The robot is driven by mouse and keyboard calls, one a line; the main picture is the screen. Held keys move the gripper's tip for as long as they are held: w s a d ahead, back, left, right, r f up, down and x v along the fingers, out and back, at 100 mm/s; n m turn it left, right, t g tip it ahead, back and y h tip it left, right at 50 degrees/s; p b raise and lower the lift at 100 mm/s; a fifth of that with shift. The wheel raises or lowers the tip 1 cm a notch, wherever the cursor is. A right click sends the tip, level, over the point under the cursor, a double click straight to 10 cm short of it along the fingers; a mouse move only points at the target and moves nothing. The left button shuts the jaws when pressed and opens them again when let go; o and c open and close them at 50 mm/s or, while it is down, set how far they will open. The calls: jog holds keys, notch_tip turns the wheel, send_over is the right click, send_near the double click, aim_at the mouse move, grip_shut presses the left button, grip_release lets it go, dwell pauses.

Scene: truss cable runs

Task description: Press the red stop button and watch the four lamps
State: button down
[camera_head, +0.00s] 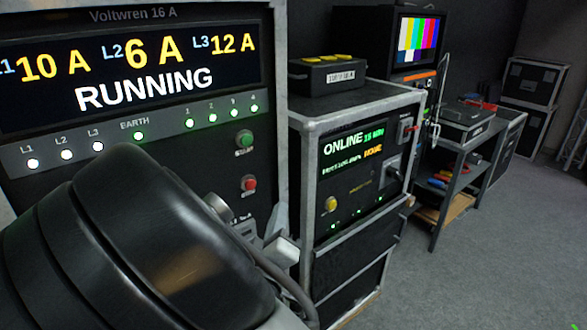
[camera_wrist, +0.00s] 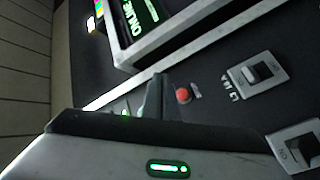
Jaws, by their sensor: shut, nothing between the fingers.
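The red stop button (camera_head: 249,184) sits on the dark panel, below a green button (camera_head: 244,139). In the wrist view the red button (camera_wrist: 183,95) shows just right of my gripper (camera_wrist: 160,84). My gripper is shut and empty, its fingers close to the button; I cannot tell whether they touch the panel. In the head view my dark arm covers the panel's lower left. The four numbered lamps, first (camera_head: 189,123), second (camera_head: 212,118), third (camera_head: 234,113) and fourth (camera_head: 253,108), are all lit green. The display (camera_head: 145,92) reads RUNNING.
L1, L2 and L3 lamps glow white and the EARTH lamp (camera_head: 138,135) green. Right of the panel stands a rack (camera_head: 312,125) showing ONLINE, with a black box (camera_head: 327,75) on top. Wrist view shows switches (camera_wrist: 258,72) right of the button. Grey floor (camera_head: 470,280) is clear at right.

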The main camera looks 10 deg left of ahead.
aim_at(250, 185)
jog(key=w+a, duration=0.5)
jog(key=a, duration=0.1)
jog(key=shift+w+a+b, duration=0.35)
jog(key=shift+b, duration=0.1)
dwell(2.1)
jog(key=shift+w+a, duration=0.25)
jog(key=shift+a, duration=0.05)
jog(key=shift+w+a, duration=0.25)
jog(key=shift+a, duration=0.05)
dwell(0.7)
jog(key=shift+s+d+p, duration=0.4)
jog(key=shift+s+d, duration=0.1)
jog(key=shift+d, duration=0.15)
dwell(0.3)
